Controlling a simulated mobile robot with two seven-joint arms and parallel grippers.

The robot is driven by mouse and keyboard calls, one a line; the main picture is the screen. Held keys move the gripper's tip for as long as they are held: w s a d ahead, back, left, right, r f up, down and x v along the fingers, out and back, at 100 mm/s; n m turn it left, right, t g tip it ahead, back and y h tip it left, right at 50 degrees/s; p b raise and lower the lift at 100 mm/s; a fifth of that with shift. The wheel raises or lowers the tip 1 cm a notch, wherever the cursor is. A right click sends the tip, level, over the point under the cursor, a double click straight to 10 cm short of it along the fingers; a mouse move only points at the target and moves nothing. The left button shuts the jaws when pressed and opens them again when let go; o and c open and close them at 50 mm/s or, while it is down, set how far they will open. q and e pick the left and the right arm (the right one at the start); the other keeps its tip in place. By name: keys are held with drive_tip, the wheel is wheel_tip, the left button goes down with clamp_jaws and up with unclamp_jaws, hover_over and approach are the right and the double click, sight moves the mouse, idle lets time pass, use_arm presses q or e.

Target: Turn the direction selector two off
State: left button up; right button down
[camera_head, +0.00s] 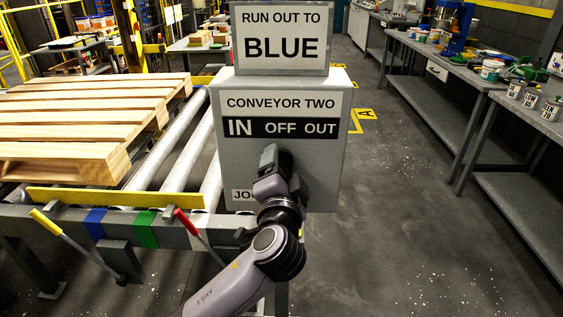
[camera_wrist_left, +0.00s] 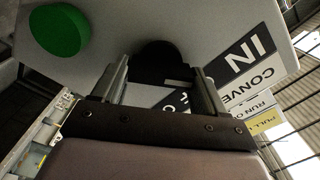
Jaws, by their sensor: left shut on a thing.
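The grey control box (camera_head: 228,165) stands at the conveyor's end, labelled CONVEYOR TWO with IN, OFF and OUT in a row (camera_head: 282,128); IN is the largest word. My left gripper (camera_head: 270,160) is at the box face below that row and hides the direction selector in the head view. In the left wrist view the black selector knob (camera_wrist_left: 160,62) sits between the fingers of my left gripper (camera_wrist_left: 160,85), which is shut on it. I cannot tell which word the knob points to. My right gripper is not in view.
A green button (camera_wrist_left: 58,30) is on the box face beside the knob. A RUN OUT TO BLUE sign (camera_head: 282,40) tops the box. A wooden pallet (camera_head: 85,110) lies on the rollers at left. A red-handled lever (camera_head: 187,222) is close to my left arm. Floor at right is clear.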

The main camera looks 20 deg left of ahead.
use_arm(q)
drive_tip(key=shift+m+p, duration=2.05)
drive_tip(key=shift+m, duration=1.05)
drive_tip(key=shift+f, duration=0.1)
drive_tip(key=o, duration=1)
drive_tip(key=b+v, duration=0.1)
drive_tip(key=v, duration=0.6)
drive_tip(key=shift+d, duration=0.1)
